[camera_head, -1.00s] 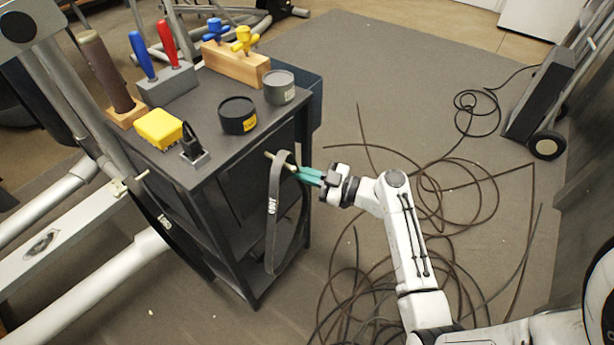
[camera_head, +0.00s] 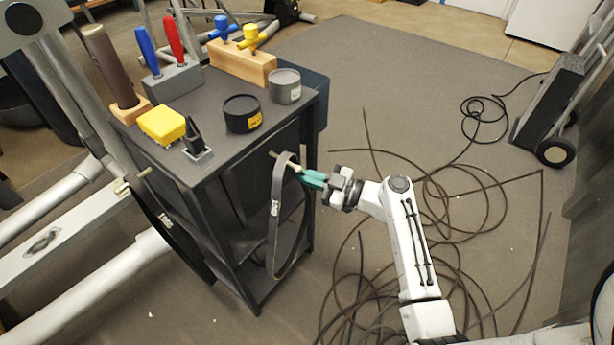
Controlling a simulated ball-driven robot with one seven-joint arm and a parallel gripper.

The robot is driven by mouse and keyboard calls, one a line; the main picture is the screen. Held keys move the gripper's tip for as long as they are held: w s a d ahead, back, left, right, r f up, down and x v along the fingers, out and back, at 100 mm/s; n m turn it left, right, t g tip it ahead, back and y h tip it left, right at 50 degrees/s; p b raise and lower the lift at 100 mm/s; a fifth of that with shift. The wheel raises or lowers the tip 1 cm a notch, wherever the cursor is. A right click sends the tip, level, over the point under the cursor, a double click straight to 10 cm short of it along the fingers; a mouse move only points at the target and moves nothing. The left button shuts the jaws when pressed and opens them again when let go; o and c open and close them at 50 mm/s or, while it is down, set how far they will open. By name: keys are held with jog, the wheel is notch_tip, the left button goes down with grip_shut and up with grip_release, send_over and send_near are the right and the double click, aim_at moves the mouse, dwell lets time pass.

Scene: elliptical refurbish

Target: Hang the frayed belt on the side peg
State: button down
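A dark belt loop (camera_head: 275,212) with a pale printed mark hangs at the right-hand side peg (camera_head: 287,161) of the black cart. Its top is at the peg and its lower end hangs free beside the cart. Another dark belt (camera_head: 165,222) hangs at a peg (camera_head: 140,175) on the cart's left side. I cannot make out fraying on either. My gripper (camera_head: 304,177), with teal fingers, is just right of the right-hand peg, its tips at the upper part of that belt loop. The tips are too small and overlapped to tell whether they grip the belt.
The cart top (camera_head: 217,150) holds a yellow block (camera_head: 162,125), two dark tins, and tool holders with red, blue and yellow handles. Loose cables (camera_head: 440,215) cover the floor beneath my arm. A wheeled dark box (camera_head: 550,95) stands at the right. Grey exercise-machine tubes lie left.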

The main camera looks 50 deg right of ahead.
jog(key=c, duration=1.2)
grip_release()
jog(key=shift+c, duration=0.2)
jog(key=shift+s, duration=0.1)
jog(key=v, duration=1)
jog(key=shift+s, duration=0.3)
jog(key=shift+d+f, duration=0.1)
